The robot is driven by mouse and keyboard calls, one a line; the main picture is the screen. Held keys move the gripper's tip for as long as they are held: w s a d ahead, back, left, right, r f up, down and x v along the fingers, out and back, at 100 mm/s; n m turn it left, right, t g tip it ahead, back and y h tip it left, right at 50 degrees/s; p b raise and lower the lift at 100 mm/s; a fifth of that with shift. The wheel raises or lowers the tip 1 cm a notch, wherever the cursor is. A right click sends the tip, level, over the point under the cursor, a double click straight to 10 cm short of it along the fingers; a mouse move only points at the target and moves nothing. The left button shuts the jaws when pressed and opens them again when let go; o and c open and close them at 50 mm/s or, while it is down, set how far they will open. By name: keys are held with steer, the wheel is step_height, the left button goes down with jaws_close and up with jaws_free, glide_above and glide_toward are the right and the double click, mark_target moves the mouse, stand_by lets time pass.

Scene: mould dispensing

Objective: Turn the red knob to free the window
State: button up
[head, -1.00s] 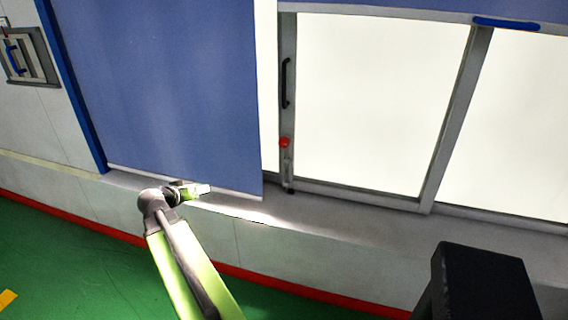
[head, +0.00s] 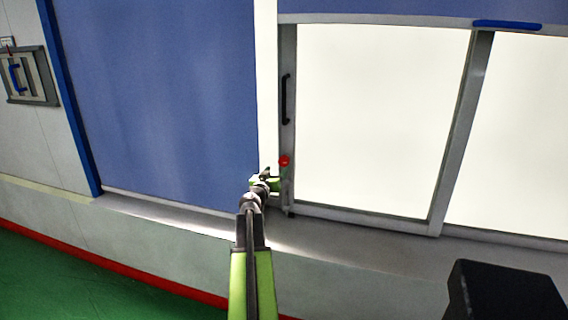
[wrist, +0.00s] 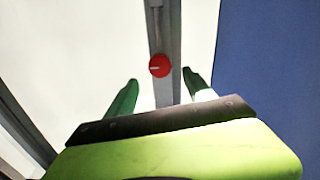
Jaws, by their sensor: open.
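The red knob (head: 284,161) sits low on the grey left upright of the window (head: 375,115). In the wrist view the knob (wrist: 159,65) is round with a pale mark pointing left. My gripper (head: 270,181) is just to the lower left of the knob in the head view. In the wrist view its two green fingers (wrist: 158,85) are spread apart, with the knob a little beyond and between their tips. The fingers look empty, and I cannot tell how far the knob is in depth. The window's black handle (head: 287,98) is above the knob.
A blue blind (head: 155,100) hangs left of the window, and another blue blind edge with a blue bar (head: 507,25) is across the top. A grey sill (head: 330,232) runs below. A wall box with a blue handle (head: 28,76) is at far left.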

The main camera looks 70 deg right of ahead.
mark_target(283, 162)
steer(key=d, duration=0.9)
steer(key=shift+w, duration=0.15)
